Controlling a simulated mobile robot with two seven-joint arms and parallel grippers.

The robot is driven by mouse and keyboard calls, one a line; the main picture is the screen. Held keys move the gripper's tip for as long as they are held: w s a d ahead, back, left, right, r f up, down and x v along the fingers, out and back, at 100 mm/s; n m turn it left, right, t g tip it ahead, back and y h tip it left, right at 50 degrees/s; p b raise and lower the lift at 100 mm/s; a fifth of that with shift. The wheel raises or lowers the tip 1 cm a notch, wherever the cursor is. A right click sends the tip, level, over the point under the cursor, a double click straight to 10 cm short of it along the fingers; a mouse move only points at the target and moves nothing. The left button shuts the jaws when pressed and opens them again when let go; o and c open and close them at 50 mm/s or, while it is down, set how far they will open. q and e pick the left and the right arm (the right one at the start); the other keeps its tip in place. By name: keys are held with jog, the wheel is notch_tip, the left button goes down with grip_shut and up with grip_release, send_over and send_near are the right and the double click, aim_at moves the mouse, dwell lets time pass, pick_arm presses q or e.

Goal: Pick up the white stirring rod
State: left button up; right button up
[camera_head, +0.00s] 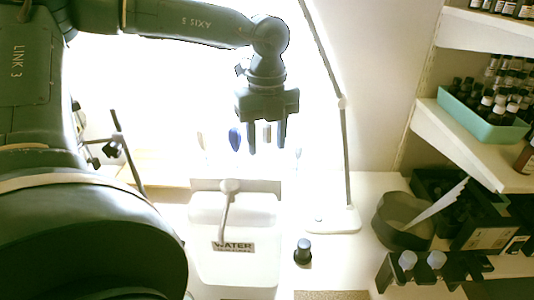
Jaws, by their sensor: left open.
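My left gripper (267,142) hangs down from my left arm in the upper middle of the head view. Its two fingers are apart. Behind and beside them, several upright utensils stand in a row against the bright background, among them a blue one (235,139). A pale, narrow piece (267,132) shows between the fingers; I cannot tell whether it is the white stirring rod or whether the fingers touch it. The glare washes out the other utensils, so I cannot pick out the rod for sure. My right gripper is not in view.
A white container labelled WATER (235,265) stands in front of the utensils. A small dark bottle (303,252) stands right of it. A lamp base (332,219) with a thin pole is behind. A dark bowl (402,222) and bottle shelves (470,150) fill the right.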

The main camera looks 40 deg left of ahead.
pick_arm(q)
jog(key=shift+c, duration=0.5)
jog(key=c, duration=0.8)
notch_tip(320, 180, up, 10)
jog(key=shift+r, duration=0.1)
jog(key=shift+s, duration=0.1)
